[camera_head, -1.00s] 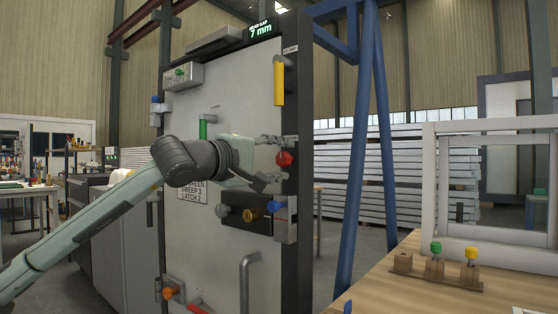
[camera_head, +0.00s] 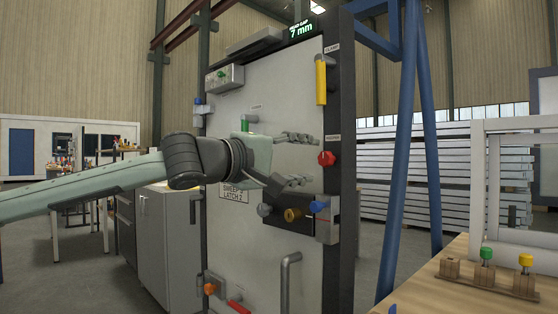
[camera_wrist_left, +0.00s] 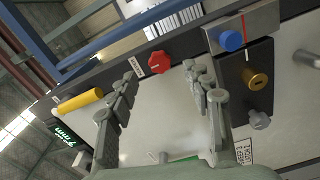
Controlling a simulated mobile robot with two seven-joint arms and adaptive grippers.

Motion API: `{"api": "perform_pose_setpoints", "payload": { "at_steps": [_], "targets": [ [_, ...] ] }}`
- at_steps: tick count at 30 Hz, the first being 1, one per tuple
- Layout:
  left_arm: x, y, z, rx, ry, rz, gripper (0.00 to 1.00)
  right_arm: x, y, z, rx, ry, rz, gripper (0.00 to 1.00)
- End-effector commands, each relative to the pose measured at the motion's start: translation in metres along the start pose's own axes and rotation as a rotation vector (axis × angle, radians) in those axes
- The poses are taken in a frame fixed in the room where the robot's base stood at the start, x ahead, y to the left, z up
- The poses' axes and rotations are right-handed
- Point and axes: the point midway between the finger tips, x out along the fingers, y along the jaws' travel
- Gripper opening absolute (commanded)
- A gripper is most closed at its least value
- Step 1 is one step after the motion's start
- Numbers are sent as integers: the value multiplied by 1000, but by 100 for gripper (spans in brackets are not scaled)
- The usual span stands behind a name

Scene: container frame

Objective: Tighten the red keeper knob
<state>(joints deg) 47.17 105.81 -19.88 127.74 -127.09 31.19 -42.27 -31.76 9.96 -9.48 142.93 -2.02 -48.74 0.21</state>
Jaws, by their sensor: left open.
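The red keeper knob (camera_head: 326,158) sits on the dark right edge of the upright panel (camera_head: 275,85). In the left wrist view the gripper (camera_wrist_left: 160,75) also stands open. The knob is apart from the fingers. My right gripper is not in view.
A yellow handle (camera_head: 321,82) is above the knob. A blue knob (camera_head: 318,207) and a brass knob (camera_head: 291,215) are below. A bench (camera_head: 440,290) with small knobs stands at the right, beside a blue post (camera_head: 400,150).

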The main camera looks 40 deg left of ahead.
Motion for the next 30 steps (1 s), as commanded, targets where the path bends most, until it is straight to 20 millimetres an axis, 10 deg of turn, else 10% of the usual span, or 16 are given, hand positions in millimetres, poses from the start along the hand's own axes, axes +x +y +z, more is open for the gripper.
{"api": "perform_pose_setpoints", "payload": {
  "at_steps": [12, 30],
  "targets": [
    [-58, 1, -1, -2, 3, 3, 50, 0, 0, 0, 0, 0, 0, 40],
    [-61, 0, -1, -3, 1, 2, 50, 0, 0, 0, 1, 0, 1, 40]
  ]
}}
